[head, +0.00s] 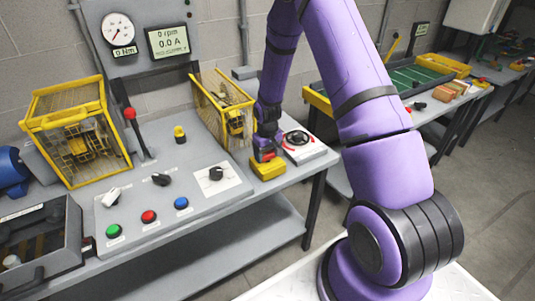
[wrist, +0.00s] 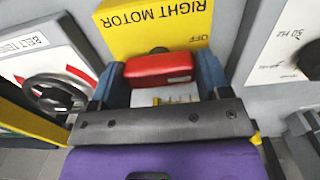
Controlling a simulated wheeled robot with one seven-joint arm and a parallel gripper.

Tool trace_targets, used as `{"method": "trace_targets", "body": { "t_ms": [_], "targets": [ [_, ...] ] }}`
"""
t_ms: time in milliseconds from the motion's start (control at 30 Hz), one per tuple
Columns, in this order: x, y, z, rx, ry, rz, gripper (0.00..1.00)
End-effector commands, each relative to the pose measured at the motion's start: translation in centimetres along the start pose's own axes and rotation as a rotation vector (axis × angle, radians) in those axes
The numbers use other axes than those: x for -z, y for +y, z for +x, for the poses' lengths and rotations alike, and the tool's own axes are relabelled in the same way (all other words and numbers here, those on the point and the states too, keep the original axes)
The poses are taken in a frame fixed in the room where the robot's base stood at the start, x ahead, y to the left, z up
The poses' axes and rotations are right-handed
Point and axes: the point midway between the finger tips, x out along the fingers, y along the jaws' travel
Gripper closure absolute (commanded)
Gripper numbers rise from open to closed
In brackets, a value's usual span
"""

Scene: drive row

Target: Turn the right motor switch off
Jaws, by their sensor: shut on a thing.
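The right motor switch is a yellow box (wrist: 150,20) with upside-down "RIGHT MOTOR" and "OFF" lettering in the wrist view. Its red handle (wrist: 160,70) lies crosswise between the blue-grey fingers of my gripper (wrist: 162,78), which is shut on it at both ends. In the head view the yellow box (head: 268,171) sits at the right front of the grey bench, with my gripper (head: 265,153) above it and a bit of red showing. Markings under the handle are mostly hidden, so its exact setting is unclear.
A white "BELT TENSION" plate with a dark handwheel (wrist: 55,93) lies close beside my gripper. A black knob (head: 216,174) on a white plate stands left of the switch. A yellow mesh guard (head: 222,105) stands behind. The display (head: 168,41) reads 0 rpm, 0.0 A.

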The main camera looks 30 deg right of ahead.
Motion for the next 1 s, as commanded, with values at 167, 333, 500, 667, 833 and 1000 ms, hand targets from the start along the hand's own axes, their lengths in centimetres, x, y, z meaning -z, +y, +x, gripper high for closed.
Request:
{"method": "trace_targets", "body": {
  "t_ms": [167, 333, 500, 667, 833, 1000],
  "targets": [
    [0.1, 0.0, 0.0, 0.000, 0.001, -0.004, 0.53],
    [0.0, 0.0, 0.0, 0.000, 0.001, -0.004, 0.11],
    [0.0, 0.0, 0.0, 0.000, 0.000, -0.002, 0.04],
    [0.0, 0.0, -0.1, 0.000, 0.000, -0.001, 0.04],
    [0.1, 0.0, -1.6, -0.001, 0.003, -0.001, 0.04],
    [0.1, 0.1, -4.6, -0.001, 0.004, -0.001, 0.04]
  ]
}}
